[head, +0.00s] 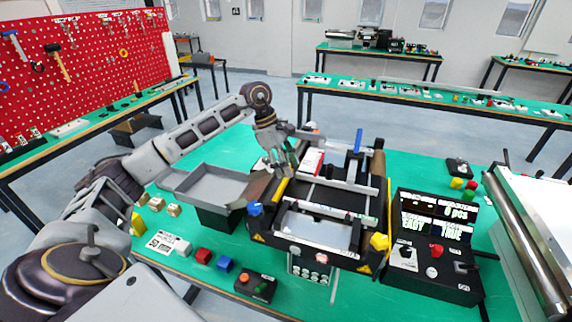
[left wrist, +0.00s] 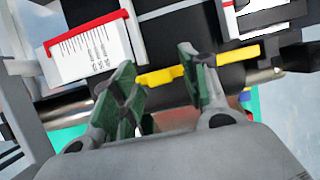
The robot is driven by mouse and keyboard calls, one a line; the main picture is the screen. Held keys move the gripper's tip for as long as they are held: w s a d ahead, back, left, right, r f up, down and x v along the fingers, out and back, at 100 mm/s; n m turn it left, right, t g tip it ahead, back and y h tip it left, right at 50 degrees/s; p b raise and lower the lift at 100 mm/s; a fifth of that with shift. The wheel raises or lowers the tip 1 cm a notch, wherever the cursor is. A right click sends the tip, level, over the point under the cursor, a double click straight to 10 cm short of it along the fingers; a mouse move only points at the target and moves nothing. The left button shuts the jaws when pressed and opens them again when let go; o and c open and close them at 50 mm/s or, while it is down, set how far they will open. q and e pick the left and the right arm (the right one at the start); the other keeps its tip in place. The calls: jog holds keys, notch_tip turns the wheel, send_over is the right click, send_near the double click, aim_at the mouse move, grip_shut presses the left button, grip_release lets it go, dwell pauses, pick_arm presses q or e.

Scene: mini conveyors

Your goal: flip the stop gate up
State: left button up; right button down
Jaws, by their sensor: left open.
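A yellow bar (head: 281,188), which looks like the stop gate, lies low across the left end of the dark conveyor belt (head: 322,196). In the left wrist view the yellow bar (left wrist: 235,57) runs crosswise just beyond my fingertips, partly hidden by them. My left gripper (head: 280,160) is above the belt's left end, close to the bar. Its two green-padded fingers (left wrist: 160,88) are apart with nothing held between them. I cannot tell whether a finger touches the bar. My right gripper is in neither view.
A white scale plate with a red edge (left wrist: 92,50) stands beside the belt. A grey tray (head: 212,184) is left of the conveyor. A blue upright (head: 358,140) stands at the back. A control box with display (head: 437,240) is at right; small blocks lie in front.

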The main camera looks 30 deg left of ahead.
pick_arm(q)
jog(key=shift+c, duration=0.2)
grip_shut()
